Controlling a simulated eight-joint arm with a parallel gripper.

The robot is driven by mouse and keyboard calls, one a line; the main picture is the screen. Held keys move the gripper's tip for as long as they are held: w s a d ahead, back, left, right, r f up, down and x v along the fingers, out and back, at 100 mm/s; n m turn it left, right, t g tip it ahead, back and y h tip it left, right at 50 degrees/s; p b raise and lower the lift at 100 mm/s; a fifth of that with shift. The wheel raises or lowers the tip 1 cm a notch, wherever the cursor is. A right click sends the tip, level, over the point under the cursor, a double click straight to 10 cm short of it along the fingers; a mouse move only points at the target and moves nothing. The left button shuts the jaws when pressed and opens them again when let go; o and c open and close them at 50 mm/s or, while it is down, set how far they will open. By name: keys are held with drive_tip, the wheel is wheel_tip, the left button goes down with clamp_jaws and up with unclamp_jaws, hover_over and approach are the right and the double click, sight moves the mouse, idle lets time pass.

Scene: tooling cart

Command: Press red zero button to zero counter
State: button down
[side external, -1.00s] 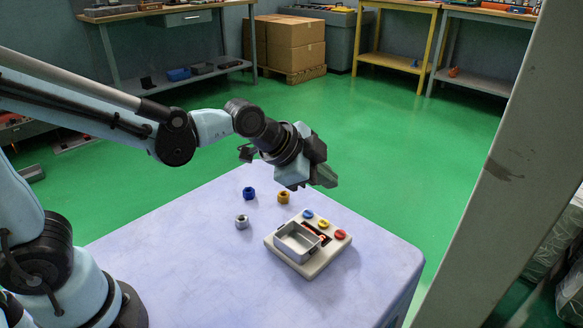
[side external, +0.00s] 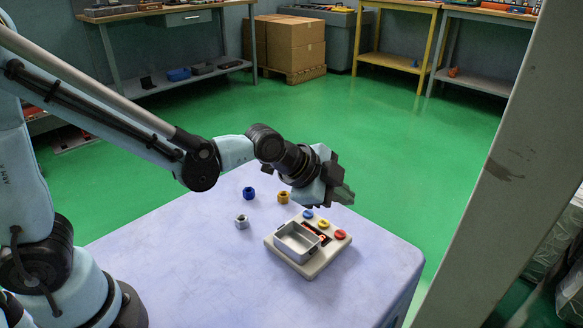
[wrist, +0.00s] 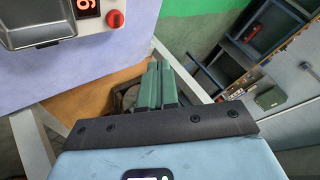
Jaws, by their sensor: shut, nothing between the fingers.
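The counter box (side external: 309,268) sits on the table, with a metal tray (side external: 290,253), a dark display and blue (side external: 308,214), yellow (side external: 323,223) and red (side external: 340,235) buttons along one edge. The red button (wrist: 115,19) also shows at the top of the wrist view, beside the display (wrist: 87,8) with one lit red digit, a 6 or 9 turned sideways. My gripper (side external: 350,196) is shut and empty. It hangs above and behind the red button, apart from it. Its green fingers (wrist: 160,66) lie together in the wrist view.
A blue nut (side external: 248,193), a yellow nut (side external: 283,197) and a silver nut (side external: 242,221) stand on the table (side external: 180,265) left of the box. The table's front left is clear. A grey post (side external: 490,170) rises at the right. Benches and cardboard boxes (side external: 290,42) stand far behind.

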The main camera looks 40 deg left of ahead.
sight(337, 235)
drive_tip(key=shift+f, duration=3.15)
drive_tip(key=shift+f, duration=0.1)
drive_tip(key=shift+f, duration=0.3)
drive_tip(key=shift+f, duration=0.35)
drive_tip(key=shift+r, duration=0.1)
idle(0.4)
drive_tip(key=shift+r, duration=0.7)
drive_tip(key=shift+r, duration=2.5)
